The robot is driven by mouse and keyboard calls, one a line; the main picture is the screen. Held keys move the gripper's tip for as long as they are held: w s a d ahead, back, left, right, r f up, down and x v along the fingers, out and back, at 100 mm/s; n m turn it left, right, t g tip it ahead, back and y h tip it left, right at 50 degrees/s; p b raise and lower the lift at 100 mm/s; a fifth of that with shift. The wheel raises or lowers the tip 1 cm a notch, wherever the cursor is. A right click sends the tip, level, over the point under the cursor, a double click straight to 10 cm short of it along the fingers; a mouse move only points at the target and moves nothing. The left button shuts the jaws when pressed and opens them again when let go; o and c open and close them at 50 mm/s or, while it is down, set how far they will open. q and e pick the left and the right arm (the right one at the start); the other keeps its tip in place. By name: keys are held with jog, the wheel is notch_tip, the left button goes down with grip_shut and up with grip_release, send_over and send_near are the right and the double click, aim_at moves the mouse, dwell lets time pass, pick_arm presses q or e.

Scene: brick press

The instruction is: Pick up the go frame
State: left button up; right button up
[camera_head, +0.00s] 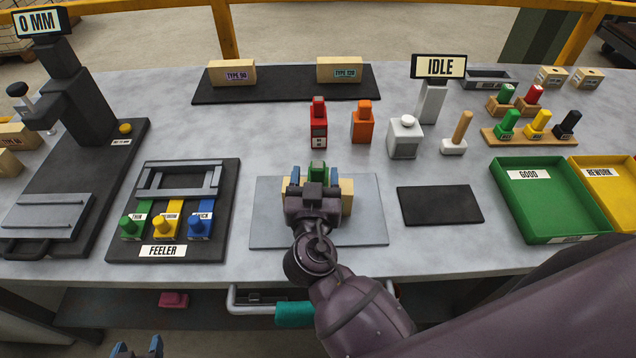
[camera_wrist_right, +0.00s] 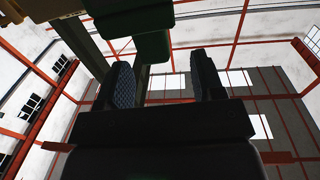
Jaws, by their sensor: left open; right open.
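No part in view is readably marked as a go frame. A grey rectangular frame (camera_head: 150,180) lies on the black FEELER board (camera_head: 228,200). A green block (camera_head: 317,168) shows at my right gripper (camera_head: 317,180), between or just beyond its open fingers; I cannot tell whether they touch it. A dark green block (camera_wrist_right: 138,47) also shows by the fingers in the right wrist view. A tan brick (camera_head: 347,195) on the grey plate (camera_head: 370,225) is partly hidden by this gripper. My left gripper (camera_head: 137,350) is open and empty at the bottom edge, low before the bench.
The thickness press (camera_head: 85,95) reading 0 MM stands left. Red (camera_head: 319,125) and orange (camera_head: 362,122) blocks stand behind the plate. A black mat (camera_head: 440,205) is bare. Green GOOD (camera_head: 550,215) and yellow REWORK (camera_head: 610,195) trays are right.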

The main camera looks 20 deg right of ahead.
aim_at(318, 162)
jog(key=x, duration=0.1)
jog(key=p+x, duration=0.1)
jog(key=x, duration=0.2)
jog(key=shift+w+d+f+p, duration=0.3)
jog(key=shift+p, duration=0.1)
jog(key=shift+w+d, duration=0.1)
jog(key=shift+w, duration=0.2)
jog(key=shift+f, duration=0.1)
grip_shut()
